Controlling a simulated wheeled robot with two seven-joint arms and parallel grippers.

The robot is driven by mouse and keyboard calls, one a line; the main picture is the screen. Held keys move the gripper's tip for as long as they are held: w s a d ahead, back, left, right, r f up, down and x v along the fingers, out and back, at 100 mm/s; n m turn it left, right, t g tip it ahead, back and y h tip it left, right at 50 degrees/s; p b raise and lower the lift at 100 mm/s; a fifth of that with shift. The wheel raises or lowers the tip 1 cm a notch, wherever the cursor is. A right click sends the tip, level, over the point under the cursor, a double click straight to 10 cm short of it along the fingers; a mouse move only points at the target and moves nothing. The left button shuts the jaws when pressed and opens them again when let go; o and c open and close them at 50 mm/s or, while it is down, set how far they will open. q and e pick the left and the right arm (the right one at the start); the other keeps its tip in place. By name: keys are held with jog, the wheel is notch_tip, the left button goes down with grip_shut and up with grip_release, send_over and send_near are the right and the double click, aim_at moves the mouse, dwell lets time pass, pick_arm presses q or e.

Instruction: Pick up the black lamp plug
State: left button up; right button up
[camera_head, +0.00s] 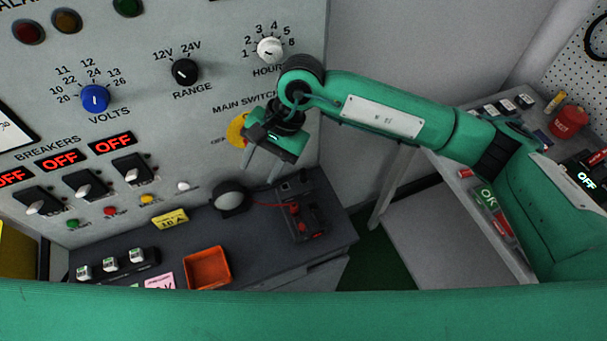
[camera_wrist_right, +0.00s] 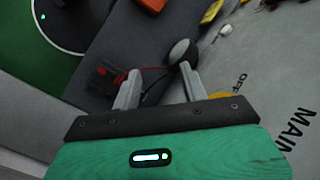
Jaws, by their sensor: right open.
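My right gripper (camera_head: 260,171) is open and empty, hanging in front of the grey panel above the dark shelf. Its two fingers also show in the right wrist view (camera_wrist_right: 159,72), pointing toward the shelf. A round dark lamp-like dome (camera_head: 231,195) sits on the shelf below the gripper and shows near one fingertip in the wrist view (camera_wrist_right: 182,52). I cannot clearly make out the black lamp plug itself. My left gripper is out of view.
The control panel (camera_head: 215,95) with knobs, breakers and a yellow main switch (camera_head: 236,130) rises close behind the gripper. An orange tray (camera_head: 208,268), a yellow tag (camera_head: 170,218) and a pink note (camera_head: 160,281) lie on the shelf. A side bench (camera_head: 475,185) stands at right.

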aim_at(304, 172)
jog(key=w+d+n+t+h, duration=0.1)
jog(key=w+d+t+h, duration=0.2)
jog(key=w+d+h, duration=0.35)
jog(key=shift+y, duration=0.75)
jog(key=f+p, duration=0.1)
jog(key=f, duration=0.1)
jog(key=d+f+p, duration=0.1)
jog(key=f, duration=0.2)
jog(key=f+p, duration=0.1)
jog(key=f, duration=0.2)
jog(key=shift+d+f, duration=0.1)
jog(key=shift+d, duration=0.05)
jog(key=shift+f, duration=0.2)
jog(key=shift+w+f+p, duration=0.1)
jog(key=shift+f+p, duration=0.35)
jog(key=shift+p, duration=0.4)
jog(key=f+p, duration=0.1)
jog(key=f, duration=0.1)
jog(key=f+p, duration=0.1)
jog(key=shift+w+d+f+p, duration=0.1)
jog(key=shift+d+f+p, duration=0.1)
jog(key=shift+f+p, duration=0.15)
jog(key=shift+f, duration=0.4)
jog(key=c, duration=0.9)
